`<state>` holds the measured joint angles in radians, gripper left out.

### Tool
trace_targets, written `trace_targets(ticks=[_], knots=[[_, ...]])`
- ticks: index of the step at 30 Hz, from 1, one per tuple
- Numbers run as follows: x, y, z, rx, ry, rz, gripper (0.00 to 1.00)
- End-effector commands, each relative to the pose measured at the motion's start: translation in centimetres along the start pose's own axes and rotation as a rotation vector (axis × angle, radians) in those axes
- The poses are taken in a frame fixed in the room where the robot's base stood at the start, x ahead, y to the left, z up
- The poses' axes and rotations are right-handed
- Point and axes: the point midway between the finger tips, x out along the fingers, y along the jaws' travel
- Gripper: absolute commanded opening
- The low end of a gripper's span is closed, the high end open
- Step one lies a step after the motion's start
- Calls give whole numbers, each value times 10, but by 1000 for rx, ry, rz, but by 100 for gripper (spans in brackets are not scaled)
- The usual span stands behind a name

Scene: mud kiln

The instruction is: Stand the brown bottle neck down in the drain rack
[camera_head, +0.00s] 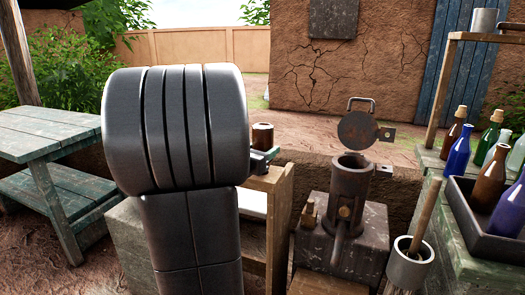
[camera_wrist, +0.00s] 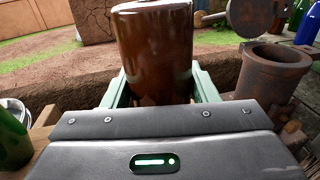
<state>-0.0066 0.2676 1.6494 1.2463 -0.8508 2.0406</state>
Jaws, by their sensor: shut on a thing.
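A brown bottle (camera_wrist: 155,55) stands between the green fingers of my gripper (camera_wrist: 158,88) in the wrist view, and the gripper is shut on it. Its wide, flat end faces up. Its neck is hidden. In the head view the bottle (camera_head: 262,136) shows just right of my arm, above a wooden frame (camera_head: 278,210). My arm hides much of that frame and of my gripper. I cannot make out for sure which thing is the drain rack, nor whether the bottle touches anything below.
A metal cylinder (camera_head: 350,190) with a raised round lid (camera_head: 358,130) stands right of the frame. A mortar with pestle (camera_head: 409,265) is nearer. A dark tray (camera_head: 462,213) at right holds bottles, with several more behind. A green table (camera_head: 50,135) is at left.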

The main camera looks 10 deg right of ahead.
Motion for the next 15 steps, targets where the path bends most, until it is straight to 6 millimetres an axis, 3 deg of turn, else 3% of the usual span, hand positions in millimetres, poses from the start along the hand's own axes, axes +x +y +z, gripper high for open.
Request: trace_targets(ticks=[11, 12, 15], knots=[[0, 0, -10, 0, -1, 0, 26], [0, 0, -10, 0, -1, 0, 55], [0, 0, -9, 0, -1, 0, 75]])
